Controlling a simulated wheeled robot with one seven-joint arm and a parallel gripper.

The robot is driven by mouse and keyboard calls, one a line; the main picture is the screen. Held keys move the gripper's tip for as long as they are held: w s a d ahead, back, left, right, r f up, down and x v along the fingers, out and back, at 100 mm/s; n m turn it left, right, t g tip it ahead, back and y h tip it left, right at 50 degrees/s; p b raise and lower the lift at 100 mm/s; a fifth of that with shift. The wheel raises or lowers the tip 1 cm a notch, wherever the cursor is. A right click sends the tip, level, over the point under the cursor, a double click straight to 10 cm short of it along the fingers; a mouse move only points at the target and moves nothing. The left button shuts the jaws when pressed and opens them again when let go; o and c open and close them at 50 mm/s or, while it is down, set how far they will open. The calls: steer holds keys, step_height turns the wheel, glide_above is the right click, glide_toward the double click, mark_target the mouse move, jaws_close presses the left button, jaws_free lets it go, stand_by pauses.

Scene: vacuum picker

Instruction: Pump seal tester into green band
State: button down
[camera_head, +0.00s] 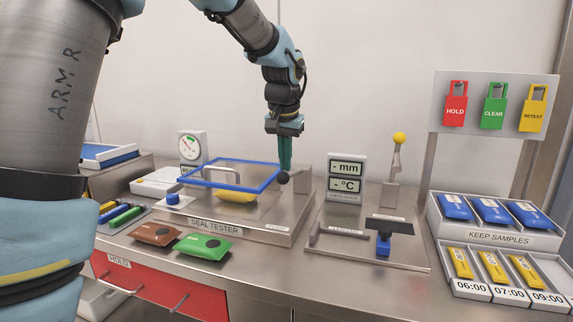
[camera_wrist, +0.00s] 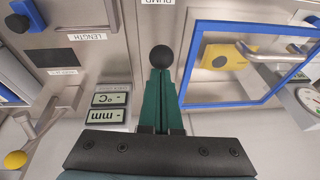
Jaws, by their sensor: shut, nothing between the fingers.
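The seal tester (camera_head: 262,230) is a metal base with a clear, blue-framed lid (camera_head: 232,187) and a yellow packet (camera_head: 236,197) under it. A round gauge (camera_head: 189,147) stands behind it at left; its needle is too small to read surely. At the tester's right side is the pump's black ball knob (camera_head: 283,177). My gripper (camera_head: 285,167) has green fingers pointing down, shut and empty, with tips right at the knob. In the wrist view the knob (camera_wrist: 162,57) sits just beyond the fingertips (camera_wrist: 160,72); I cannot tell whether they touch.
A measuring station with mm and °C displays (camera_head: 346,178) and a yellow-knobbed lever (camera_head: 399,138) stands to the right. Brown (camera_head: 156,234) and green (camera_head: 203,246) packets lie in front. The keep-samples rack (camera_head: 493,236) is at far right.

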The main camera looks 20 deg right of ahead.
mark_target(283, 180)
steer(key=shift+t+h, duration=0.8)
steer(key=shift+s+a+f+b, duration=0.2)
steer(key=shift+f+b, duration=0.65)
steer(key=shift+b, duration=0.55)
steer(key=shift+s+a+f+b, duration=0.15)
steer(key=shift+f+b, duration=0.7)
steer(key=shift+b, duration=0.6)
steer(key=shift+s+a+f+b, duration=0.2)
steer(key=shift+f+b, duration=0.65)
steer(key=shift+b, duration=0.55)
steer(key=shift+s+a+f+b, duration=0.1)
steer(key=shift+s+f+b, duration=0.05)
steer(key=shift+f+b, duration=0.35)
steer(key=shift+s+a+f+b, duration=0.1)
steer(key=shift+f+b, duration=0.3)
steer(key=shift+f, duration=0.25)
steer(key=r+p, duration=0.2)
steer(key=r, duration=0.1)
steer(key=d+r+p, duration=0.1)
steer(key=r+p, duration=0.1)
steer(key=shift+w, duration=0.2)
steer(key=b+v, duration=0.1)
steer(key=v, duration=0.9)
steer(key=shift+s+a+f, duration=0.2)
steer(key=shift+s+f, duration=0.05)
